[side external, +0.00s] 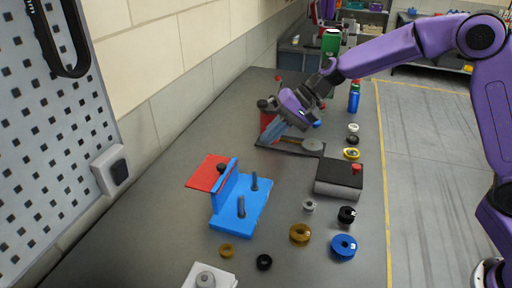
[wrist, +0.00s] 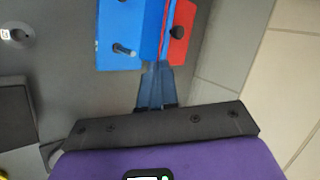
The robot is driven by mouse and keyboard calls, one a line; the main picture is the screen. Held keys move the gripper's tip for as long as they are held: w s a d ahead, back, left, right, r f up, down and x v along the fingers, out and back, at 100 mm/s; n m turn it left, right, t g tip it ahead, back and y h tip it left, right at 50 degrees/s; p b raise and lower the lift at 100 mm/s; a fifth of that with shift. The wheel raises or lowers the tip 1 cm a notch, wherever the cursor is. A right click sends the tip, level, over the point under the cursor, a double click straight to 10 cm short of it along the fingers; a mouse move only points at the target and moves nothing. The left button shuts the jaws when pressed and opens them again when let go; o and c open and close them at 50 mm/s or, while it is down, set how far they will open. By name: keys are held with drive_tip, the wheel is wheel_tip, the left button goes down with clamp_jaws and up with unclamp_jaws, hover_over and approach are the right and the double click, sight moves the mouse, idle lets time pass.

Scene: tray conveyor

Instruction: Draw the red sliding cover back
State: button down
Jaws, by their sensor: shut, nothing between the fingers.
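The red sliding cover (side external: 205,172) is a flat red plate with a dark knob, lying on the wall side of a blue fixture (side external: 240,213). The fixture has an upright blue panel and two dark pegs. In the wrist view the red cover (wrist: 182,32) shows at the top with its black knob, beside the blue fixture (wrist: 118,25). My gripper (side external: 268,139) is above the bench, farther back than the cover and apart from it. Its bluish fingers (wrist: 157,66) are shut and empty, and in the wrist view they point towards the fixture.
A dark-topped box with a red knob (side external: 340,180) stands right of the fixture. Several rings and spools, including a blue one (side external: 343,246), lie along the right side. A grey plate (side external: 313,146) lies below my gripper. The wall with a pegboard (side external: 60,150) borders the left.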

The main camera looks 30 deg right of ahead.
drive_tip(key=shift+v, duration=1.35)
drive_tip(key=s+d+n+g+h, duration=0.2)
drive_tip(key=s+n, duration=0.2)
drive_tip(key=s, duration=0.7)
drive_tip(key=s+d+n+g+h, duration=0.15)
drive_tip(key=s+n, duration=0.35)
drive_tip(key=s, duration=0.6)
drive_tip(key=s+d+f+n+h, duration=0.1)
drive_tip(key=s+d+n+h, duration=0.1)
drive_tip(key=s+d, duration=0.4)
drive_tip(key=s+d+f+n+t+h, duration=0.1)
drive_tip(key=s+d+f+n+h, duration=0.1)
drive_tip(key=s+d+n, duration=0.3)
drive_tip(key=shift+s+d+f, duration=0.25)
drive_tip(key=shift+s+d, duration=0.45)
drive_tip(key=shift+s, duration=0.4)
